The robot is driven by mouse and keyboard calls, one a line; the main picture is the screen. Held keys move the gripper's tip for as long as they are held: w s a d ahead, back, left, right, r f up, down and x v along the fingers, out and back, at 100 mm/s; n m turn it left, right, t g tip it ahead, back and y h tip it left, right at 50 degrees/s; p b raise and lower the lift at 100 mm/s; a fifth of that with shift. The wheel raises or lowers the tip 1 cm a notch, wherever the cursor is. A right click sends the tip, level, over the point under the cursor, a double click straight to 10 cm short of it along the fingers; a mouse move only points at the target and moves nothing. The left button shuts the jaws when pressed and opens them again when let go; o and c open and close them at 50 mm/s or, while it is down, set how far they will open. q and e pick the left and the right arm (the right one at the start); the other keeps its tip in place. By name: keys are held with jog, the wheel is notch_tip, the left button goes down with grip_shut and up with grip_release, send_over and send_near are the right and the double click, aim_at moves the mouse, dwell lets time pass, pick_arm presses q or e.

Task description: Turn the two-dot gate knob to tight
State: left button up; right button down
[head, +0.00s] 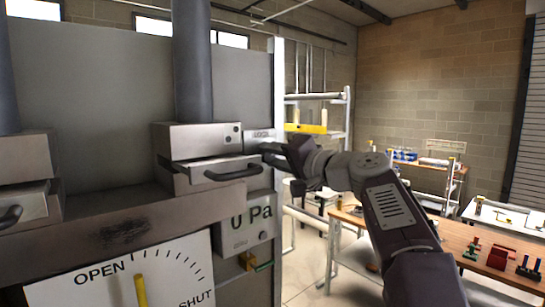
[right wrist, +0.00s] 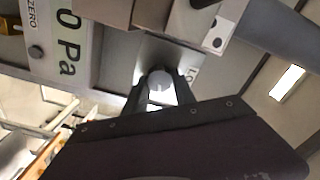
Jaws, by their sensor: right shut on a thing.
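The two-dot gate housing (head: 205,140) is a grey box below a thick pipe, with two dark dots on its front. Its slide (head: 215,178) with a dark bar handle (head: 232,172) sticks out beneath. The two dots (right wrist: 217,42) also show in the right wrist view. A round pale knob (right wrist: 160,80) stands out from the panel beside this housing, close to a partly hidden label (head: 263,134). My right gripper (head: 275,152) is at this knob, right of the housing. In the right wrist view its dark fingers (right wrist: 160,92) are shut around the knob. My left gripper is not in view.
Below are a "0 Pa" display (head: 248,222) and an OPEN–SHUT dial (head: 120,280) with a yellow pointer. Another gate with a handle (head: 12,215) is at the left edge. Workbenches (head: 450,235) with tools and a shelf rack stand at right.

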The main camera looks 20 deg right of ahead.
jog(key=m, duration=0.4)
jog(key=shift+m, duration=0.3)
jog(key=shift+m+p, duration=0.5)
jog(key=shift+m, duration=1.3)
jog(key=shift+f, duration=0.1)
jog(key=c, duration=1)
grip_release()
jog(key=shift+c, duration=0.2)
jog(key=b+v, duration=0.3)
jog(key=v, duration=0.6)
jog(key=shift+b, duration=0.3)
jog(key=shift+w, duration=0.1)
